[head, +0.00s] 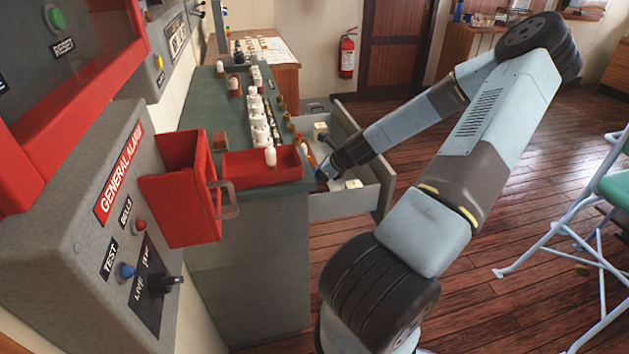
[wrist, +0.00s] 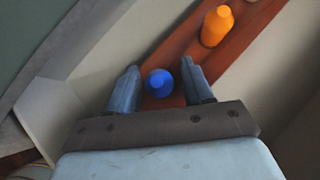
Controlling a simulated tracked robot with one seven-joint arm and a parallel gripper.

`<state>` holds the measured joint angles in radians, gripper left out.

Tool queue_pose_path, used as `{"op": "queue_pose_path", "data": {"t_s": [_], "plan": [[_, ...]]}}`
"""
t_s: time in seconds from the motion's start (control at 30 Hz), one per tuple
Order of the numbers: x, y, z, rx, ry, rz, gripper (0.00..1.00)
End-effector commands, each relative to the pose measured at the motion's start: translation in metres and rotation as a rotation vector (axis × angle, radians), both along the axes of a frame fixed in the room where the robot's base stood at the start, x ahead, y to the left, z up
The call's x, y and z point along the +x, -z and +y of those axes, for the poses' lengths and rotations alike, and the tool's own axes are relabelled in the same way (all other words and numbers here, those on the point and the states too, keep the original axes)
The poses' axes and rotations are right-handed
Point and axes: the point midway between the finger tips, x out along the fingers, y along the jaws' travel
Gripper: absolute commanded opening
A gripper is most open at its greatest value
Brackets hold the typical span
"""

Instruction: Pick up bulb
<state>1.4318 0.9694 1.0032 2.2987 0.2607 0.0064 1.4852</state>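In the wrist view a blue bulb (wrist: 159,83) stands between the two fingers of my gripper (wrist: 160,66). The fingers are apart, with a visible gap on each side of the bulb. An orange bulb (wrist: 217,25) stands farther along the same reddish-brown strip (wrist: 182,50), beyond the right finger. In the head view my gripper (head: 323,173) reaches down into the open grey drawer (head: 338,206). The bulb between its fingers is too small and covered to make out clearly there.
The drawer holds small pale blocks (head: 353,184). A red tray (head: 245,172) with a white bulb (head: 270,154) sits on the green counter (head: 205,115) beside it. Several white pieces stand along the counter. A red open box (head: 180,205) with a handle is at left. A green chair (head: 615,187) stands right.

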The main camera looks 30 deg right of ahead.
Motion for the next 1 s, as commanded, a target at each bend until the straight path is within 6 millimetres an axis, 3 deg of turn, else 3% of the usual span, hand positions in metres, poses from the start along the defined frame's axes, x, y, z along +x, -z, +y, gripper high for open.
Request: {"op": "queue_pose_path", "data": {"t_s": [0.5, 0.77, 1.0], "plan": [[0.0, 0.0, 0.0, 0.0, 0.0, 0.0, 0.02], [0.0, -0.001, -0.001, -0.001, 0.001, 0.0, 0.02], [0.0, -0.022, -0.002, -0.004, 0.001, -0.002, 0.02]]}}
